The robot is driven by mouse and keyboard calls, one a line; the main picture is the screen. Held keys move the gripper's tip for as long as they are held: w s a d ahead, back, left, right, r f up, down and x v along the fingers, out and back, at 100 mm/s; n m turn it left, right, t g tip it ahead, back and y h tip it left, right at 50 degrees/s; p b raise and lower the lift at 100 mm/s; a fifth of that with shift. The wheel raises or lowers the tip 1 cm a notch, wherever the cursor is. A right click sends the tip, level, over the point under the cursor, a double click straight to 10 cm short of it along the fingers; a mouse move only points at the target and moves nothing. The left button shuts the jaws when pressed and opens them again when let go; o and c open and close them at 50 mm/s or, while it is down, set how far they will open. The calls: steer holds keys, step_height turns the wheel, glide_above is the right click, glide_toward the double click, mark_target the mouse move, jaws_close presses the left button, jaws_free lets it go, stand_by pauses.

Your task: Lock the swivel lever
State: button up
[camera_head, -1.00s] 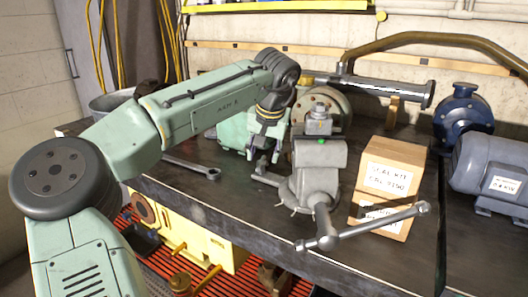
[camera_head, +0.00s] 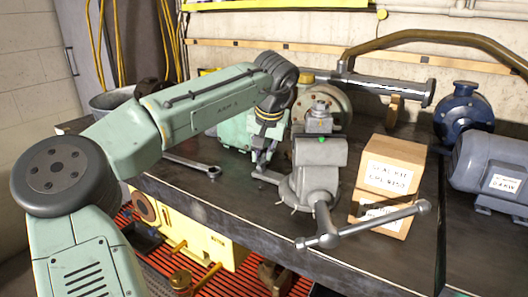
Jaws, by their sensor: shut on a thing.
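A grey bench vise (camera_head: 318,172) stands at the front of the dark workbench. Its short swivel lever (camera_head: 271,178) sticks out to the left from the low swivel base. My gripper (camera_head: 261,168) reaches down from above at the left of the vise, and its fingers are shut on the lever's outer end. The fingers partly hide that end. The vise's long handle bar (camera_head: 375,226) slants across the front, apart from my gripper. A small metal block with a green mark (camera_head: 320,122) sits at the vise's top.
Cardboard boxes (camera_head: 392,175) with labels stand right of the vise. A wrench (camera_head: 190,163) lies on the bench (camera_head: 225,200) to the left. A green machine (camera_head: 238,130) stands close behind my gripper. Blue (camera_head: 463,112) and grey motors (camera_head: 492,160) are at the right.

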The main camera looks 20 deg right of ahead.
steer(key=shift+s+d+p, duration=0.2)
steer(key=shift+p, duration=0.1)
jaws_close()
steer(key=shift+s+d+m+h+p, duration=0.1)
steer(key=shift+m+h+p, duration=0.5)
steer(key=shift+m+p, duration=0.5)
steer(key=shift+s+f+m+g+h+p, duration=0.1)
steer(key=shift+m+g+h+p, duration=0.3)
steer(key=shift+m, duration=0.5)
steer(key=o, duration=0.9)
jaws_free()
steer(key=shift+o, duration=0.2)
steer(key=shift+r, duration=0.2)
